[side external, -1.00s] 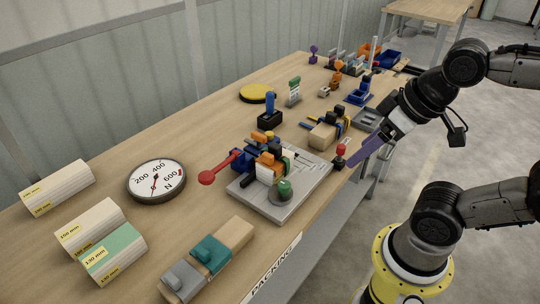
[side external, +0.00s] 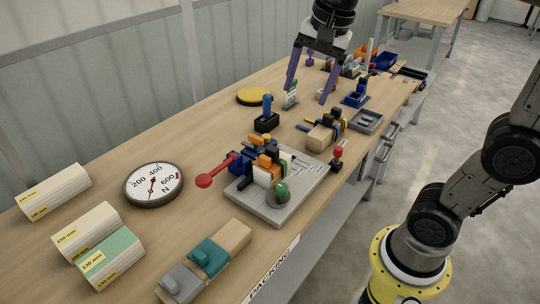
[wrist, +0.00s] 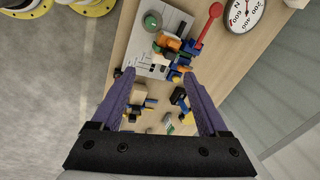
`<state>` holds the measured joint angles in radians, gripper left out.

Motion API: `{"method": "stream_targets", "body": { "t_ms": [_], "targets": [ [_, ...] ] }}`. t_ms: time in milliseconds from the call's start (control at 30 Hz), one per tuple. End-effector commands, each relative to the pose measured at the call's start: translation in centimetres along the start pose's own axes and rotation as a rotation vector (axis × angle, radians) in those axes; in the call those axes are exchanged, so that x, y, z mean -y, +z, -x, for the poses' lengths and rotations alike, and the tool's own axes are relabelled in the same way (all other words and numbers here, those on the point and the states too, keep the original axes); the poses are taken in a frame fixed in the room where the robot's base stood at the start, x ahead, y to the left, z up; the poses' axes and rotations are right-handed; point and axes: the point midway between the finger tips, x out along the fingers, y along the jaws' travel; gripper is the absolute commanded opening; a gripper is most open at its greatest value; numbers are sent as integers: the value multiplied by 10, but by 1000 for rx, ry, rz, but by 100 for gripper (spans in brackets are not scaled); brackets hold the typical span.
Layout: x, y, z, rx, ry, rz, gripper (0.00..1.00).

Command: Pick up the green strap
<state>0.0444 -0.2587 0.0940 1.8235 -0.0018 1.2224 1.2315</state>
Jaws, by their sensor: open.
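I cannot tell for sure which green piece is the strap. A teal-green piece (side external: 208,257) lies across a wooden block at the near end of the bench. A small green and white upright piece (side external: 291,95) stands near mid-bench. A sliver of green shows among the orange and blue parts on the grey plate (side external: 262,208). My gripper (side external: 307,92) is open and empty, its two purple fingers pointing down over the far half of the bench. In the wrist view the open fingers (wrist: 158,78) frame several small parts beyond them.
A red-ended lever (side external: 205,180) sticks out beside the plate, which also carries a green knob (side external: 281,192). A round dial (side external: 154,184) and foam blocks (side external: 110,258) lie at the left. A yellow disc (side external: 253,95) lies behind. Bare bench shows between the dial and the disc.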

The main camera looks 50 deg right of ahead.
Motion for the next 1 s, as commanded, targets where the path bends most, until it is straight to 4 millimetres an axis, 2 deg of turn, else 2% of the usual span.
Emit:
{"method": "stream_targets", "body": {
  "t_ms": [33, 200, 367, 500, 567, 667, 1000],
  "targets": [
    [18, -9, -10, 10, 38, -71, 78],
    [61, -34, -48, 26, 142, -250, 78],
    [83, -51, -89, 40, 216, -285, 78],
    [84, -55, -114, 52, 266, -292, 78],
    [82, -56, -120, 54, 278, -293, 78],
    [79, -56, -131, 56, 285, -295, 78],
    [62, -50, -188, 56, 285, -293, 78]
  ]
}}
